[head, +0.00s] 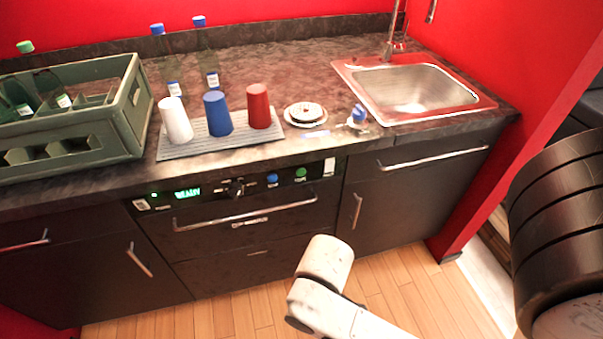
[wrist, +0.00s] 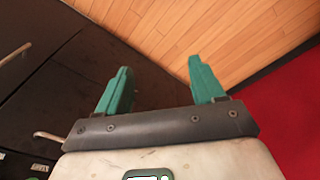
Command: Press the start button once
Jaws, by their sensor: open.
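The control panel (head: 160,199) is a dark strip on the cabinet front under the counter edge. It has a green lit display (head: 187,193) that seems to read READY, a black knob (head: 235,188), a blue button (head: 272,179) and a green button (head: 301,173). The button labels are too small to read, so I cannot tell which is the start button. My gripper (wrist: 158,72) shows in the wrist view, with two teal fingers apart and nothing between them. It is not clearly visible in the head view, where my white arm is below and apart from the panel.
A long drawer handle (head: 245,214) sticks out just below the panel. The counter above holds a green crate (head: 66,152), a grey mat (head: 200,147) with white, blue and red cups, and a sink (head: 410,90). The wooden floor (head: 400,280) in front is clear.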

